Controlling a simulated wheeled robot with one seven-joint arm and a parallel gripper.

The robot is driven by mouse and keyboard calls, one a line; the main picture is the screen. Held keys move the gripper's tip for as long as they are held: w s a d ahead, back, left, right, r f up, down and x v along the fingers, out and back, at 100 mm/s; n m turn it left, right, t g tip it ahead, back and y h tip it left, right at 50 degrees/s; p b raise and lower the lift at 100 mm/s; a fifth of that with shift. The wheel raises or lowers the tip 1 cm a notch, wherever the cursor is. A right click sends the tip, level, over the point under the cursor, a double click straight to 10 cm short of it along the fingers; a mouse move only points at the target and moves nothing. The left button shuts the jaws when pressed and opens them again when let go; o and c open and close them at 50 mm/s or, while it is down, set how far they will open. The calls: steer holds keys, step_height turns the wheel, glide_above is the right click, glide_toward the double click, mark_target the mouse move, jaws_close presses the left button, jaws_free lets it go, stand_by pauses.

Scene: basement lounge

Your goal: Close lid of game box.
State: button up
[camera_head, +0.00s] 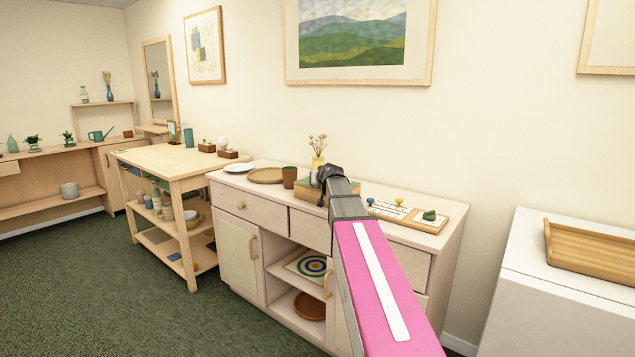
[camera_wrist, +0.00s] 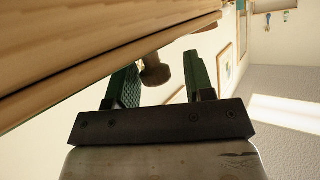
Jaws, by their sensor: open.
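A wooden box (camera_head: 309,192), which seems to be the game box, sits on the pale sideboard in the head view. My arm and gripper partly cover it, and I cannot tell how far its lid is open. My gripper (camera_head: 325,180) is at the box's near right side. In the wrist view my gripper (camera_wrist: 161,66) is open, with two green-padded fingers apart. A brown rounded knob-like piece (camera_wrist: 156,72) shows between or beyond the fingers; contact is unclear. A large wooden surface (camera_wrist: 90,45) with a dark seam fills the upper left, close to the left finger.
The sideboard (camera_head: 228,185) also holds a brown cup (camera_head: 289,177), a round wooden tray (camera_head: 266,175), a white plate (camera_head: 239,167) and a yellow vase (camera_head: 317,163) behind the box. A board with small coloured pieces (camera_head: 408,214) lies right of my arm.

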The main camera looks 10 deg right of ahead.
steer(key=v, duration=1)
steer(key=shift+s+r, duration=0.15)
steer(key=shift+s, duration=0.15)
steer(key=s+a+f+g, duration=0.3)
steer(key=s+f, duration=0.6)
steer(key=f, duration=0.4)
steer(key=s+a+f+g, duration=0.4)
steer(key=s+f, duration=0.6)
steer(key=f, duration=0.3)
steer(key=s+a+f+g, duration=0.4)
steer(key=s+f+g, duration=0.2)
steer(key=s+f, duration=0.3)
step_height(320, 180, down, 4)
steer(key=shift+s+a+f+h, duration=0.15)
steer(key=shift+s+h, duration=0.1)
steer(key=shift+h, duration=0.05)
